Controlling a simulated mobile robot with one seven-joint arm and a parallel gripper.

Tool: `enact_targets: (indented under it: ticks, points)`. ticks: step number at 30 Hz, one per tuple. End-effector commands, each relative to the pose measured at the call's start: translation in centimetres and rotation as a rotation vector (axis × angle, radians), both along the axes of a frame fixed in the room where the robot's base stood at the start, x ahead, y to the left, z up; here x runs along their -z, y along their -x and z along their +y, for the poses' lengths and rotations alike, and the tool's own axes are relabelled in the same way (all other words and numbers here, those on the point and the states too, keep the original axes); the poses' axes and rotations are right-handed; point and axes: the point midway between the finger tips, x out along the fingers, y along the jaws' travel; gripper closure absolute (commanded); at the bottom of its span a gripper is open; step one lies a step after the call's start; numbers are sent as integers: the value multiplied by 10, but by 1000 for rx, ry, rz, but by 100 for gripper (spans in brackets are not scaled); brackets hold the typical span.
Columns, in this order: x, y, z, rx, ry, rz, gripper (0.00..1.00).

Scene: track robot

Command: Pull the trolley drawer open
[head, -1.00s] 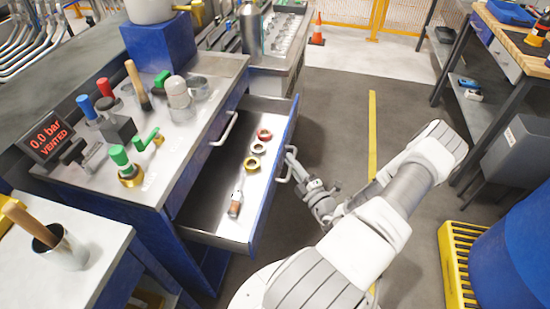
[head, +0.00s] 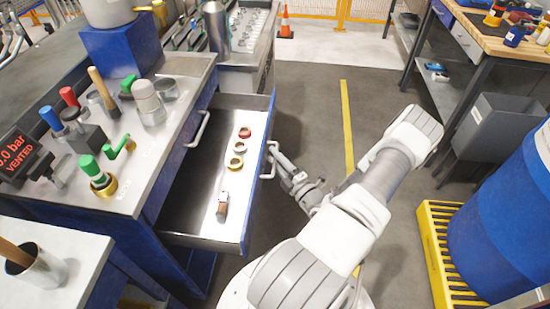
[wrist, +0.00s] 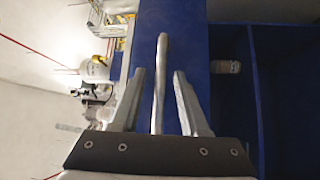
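The blue trolley (head: 150,205) with a grey metal top stands at the left in the head view. Its drawer (head: 252,190) is pulled far out, with the grey inside showing. The drawer's metal handle (head: 269,162) is on the blue front. My gripper (head: 274,151) is at this handle. In the wrist view the handle (wrist: 159,85) stands between the two fingers of my gripper (wrist: 160,73), with a gap visible on each side. The fingers are open around it.
Three rings (head: 237,148) and a small brown-and-metal piece (head: 222,207) lie in the drawer. A second handle (head: 197,129) is on the trolley's side. A blue barrel (head: 500,235) on a yellow pallet (head: 436,250) and a workbench are at the right.

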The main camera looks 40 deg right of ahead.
Motion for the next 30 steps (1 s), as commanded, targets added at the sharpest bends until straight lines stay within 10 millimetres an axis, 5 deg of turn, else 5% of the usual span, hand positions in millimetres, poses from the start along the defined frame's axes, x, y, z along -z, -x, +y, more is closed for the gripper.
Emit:
enact_targets:
  ticks: [8, 24, 30]
  points:
    - [2, 11, 1, 1, -1, 1, 55]
    - [18, 131, 17, 4, -1, 1, 55]
    - [22, 161, 21, 2, 1, 0, 55]
